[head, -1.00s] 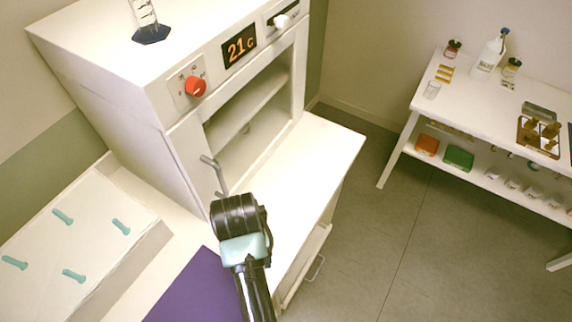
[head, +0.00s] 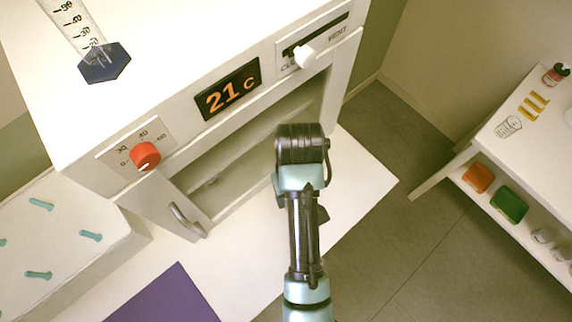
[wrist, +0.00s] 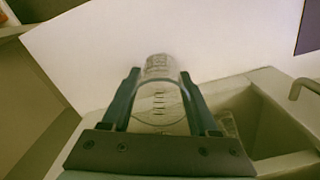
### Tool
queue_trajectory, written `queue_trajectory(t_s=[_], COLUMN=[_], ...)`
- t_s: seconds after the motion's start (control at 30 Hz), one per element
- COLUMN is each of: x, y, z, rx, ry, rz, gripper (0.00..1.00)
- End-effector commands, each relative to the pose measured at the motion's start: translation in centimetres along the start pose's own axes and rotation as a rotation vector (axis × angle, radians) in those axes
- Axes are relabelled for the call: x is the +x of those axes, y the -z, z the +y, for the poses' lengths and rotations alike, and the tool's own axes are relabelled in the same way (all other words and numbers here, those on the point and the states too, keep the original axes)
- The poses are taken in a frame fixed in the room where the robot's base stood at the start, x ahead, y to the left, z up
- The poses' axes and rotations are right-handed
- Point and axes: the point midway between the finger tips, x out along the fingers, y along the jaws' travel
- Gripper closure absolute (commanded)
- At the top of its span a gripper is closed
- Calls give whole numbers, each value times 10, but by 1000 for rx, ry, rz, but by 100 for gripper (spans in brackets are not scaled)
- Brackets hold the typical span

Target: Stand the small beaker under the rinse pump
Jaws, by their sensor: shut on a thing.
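My gripper (wrist: 160,77) is shut on a clear graduated beaker (wrist: 159,98), with one finger on each side of it. I take it for the small beaker, though its size is hard to judge. In the head view my arm hides the gripper and the held beaker in front of the cabinet opening. Another clear marked beaker (head: 508,126) stands on the side table at the right. Only a sliver of a white bottle, perhaps the rinse pump, shows at the right edge of the head view.
The white cabinet (head: 180,75) reads 21 C, and its door with a handle (head: 187,220) hangs open. A second clear glass thing (wrist: 228,123) shows beside my right finger. A graduated cylinder (head: 103,62) stands on top. Floor lies open between bench and side table (head: 490,160).

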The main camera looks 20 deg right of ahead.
Motion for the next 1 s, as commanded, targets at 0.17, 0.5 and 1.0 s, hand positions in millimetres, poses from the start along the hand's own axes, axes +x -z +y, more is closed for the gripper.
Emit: queue_trajectory(t_s=[0.17,0.5,1.0], x=[18,63,99], y=[-5,-4,-3], z=[8,7,7], rx=[3,3,3], ry=[1,0,-1], rz=[-6,-3,1], gripper=[94,94,94])
